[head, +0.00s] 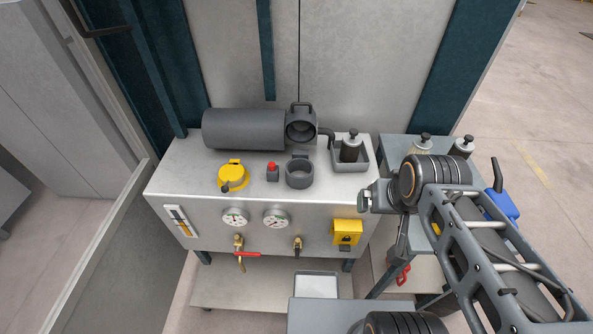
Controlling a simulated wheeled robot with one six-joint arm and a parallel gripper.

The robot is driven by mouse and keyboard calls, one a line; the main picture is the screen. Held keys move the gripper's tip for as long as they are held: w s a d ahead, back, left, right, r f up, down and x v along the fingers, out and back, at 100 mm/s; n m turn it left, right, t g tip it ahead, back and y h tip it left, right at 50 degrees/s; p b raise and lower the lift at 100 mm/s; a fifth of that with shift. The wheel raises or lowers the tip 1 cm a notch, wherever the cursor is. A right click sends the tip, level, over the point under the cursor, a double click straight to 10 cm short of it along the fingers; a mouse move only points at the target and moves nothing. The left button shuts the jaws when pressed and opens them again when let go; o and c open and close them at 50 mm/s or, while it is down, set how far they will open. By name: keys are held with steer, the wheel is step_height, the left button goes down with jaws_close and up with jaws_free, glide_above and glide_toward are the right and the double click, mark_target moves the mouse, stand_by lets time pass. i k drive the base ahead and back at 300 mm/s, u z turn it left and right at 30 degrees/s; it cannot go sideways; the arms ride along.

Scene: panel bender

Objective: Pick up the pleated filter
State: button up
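A dark cylindrical filter element (350,150) with a light metal cap and a black knob stands upright in a grey tray (383,165) at the right end of the steel bench. Two similar capped elements, a pale one (421,149) and another at the right (463,149), stand on the side table behind my arm, partly hidden. I cannot make out pleats on any of them. My gripper (364,199) is in front of the tray, apart from the elements. Its two small fingers seem spread, with nothing between them.
A grey horizontal housing (245,129) with its round door (301,127) open lies on the bench (190,160). A yellow cap (233,177), a red button (272,168) and a grey ring (299,174) are in front. Gauges, valves and a yellow box (347,232) line the front. A blue object (502,205) is at right.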

mark_target(423, 143)
steer(key=k, duration=1)
steer(key=z, duration=1.9)
steer(key=i, duration=1)
steer(key=u, duration=1.85)
steer(key=i, duration=0.5)
steer(key=u, duration=0.05)
